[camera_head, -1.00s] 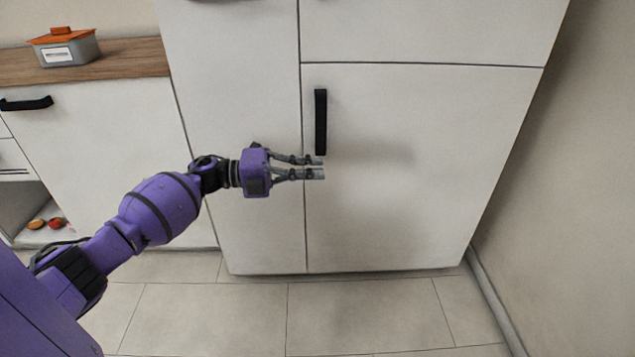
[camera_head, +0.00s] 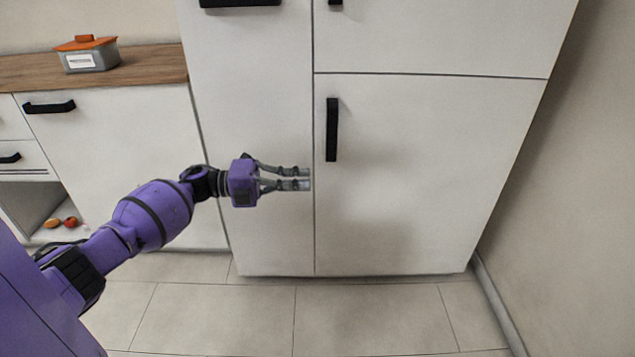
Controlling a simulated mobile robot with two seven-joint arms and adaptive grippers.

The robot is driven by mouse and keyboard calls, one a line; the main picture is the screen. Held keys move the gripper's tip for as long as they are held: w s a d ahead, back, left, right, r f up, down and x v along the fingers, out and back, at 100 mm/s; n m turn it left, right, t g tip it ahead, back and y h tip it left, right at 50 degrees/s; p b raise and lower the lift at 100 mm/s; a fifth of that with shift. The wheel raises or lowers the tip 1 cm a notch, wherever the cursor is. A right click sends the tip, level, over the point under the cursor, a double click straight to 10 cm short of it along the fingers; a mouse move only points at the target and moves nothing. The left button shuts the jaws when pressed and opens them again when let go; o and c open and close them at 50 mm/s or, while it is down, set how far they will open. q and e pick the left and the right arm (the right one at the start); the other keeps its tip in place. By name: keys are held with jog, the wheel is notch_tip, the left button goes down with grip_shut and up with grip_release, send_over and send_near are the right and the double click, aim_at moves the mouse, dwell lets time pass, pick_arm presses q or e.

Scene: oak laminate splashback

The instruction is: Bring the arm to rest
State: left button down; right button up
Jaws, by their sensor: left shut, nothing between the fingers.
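My left arm (camera_head: 155,215) is purple and reaches in from the lower left. My left gripper (camera_head: 308,179) points to the right, with its two grey fingers close together and nothing between them. It is in front of the tall white cabinet (camera_head: 420,190), below and left of the black vertical handle (camera_head: 332,130) on the lower door. I cannot tell how far the fingertips are from the cabinet front. My right gripper is not in view.
A wooden counter (camera_head: 145,66) at the left holds a grey box with an orange lid (camera_head: 87,57). Below it are white drawers and an open shelf with small round items (camera_head: 70,222). A wall (camera_head: 570,200) stands at the right. The tiled floor (camera_head: 220,315) is clear.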

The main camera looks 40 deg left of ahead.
pick_arm(q)
jog(key=a, duration=0.2)
jog(key=s+a, duration=0.1)
jog(key=a, duration=0.1)
jog(key=shift+s+r, duration=0.1)
jog(key=shift+r, duration=0.05)
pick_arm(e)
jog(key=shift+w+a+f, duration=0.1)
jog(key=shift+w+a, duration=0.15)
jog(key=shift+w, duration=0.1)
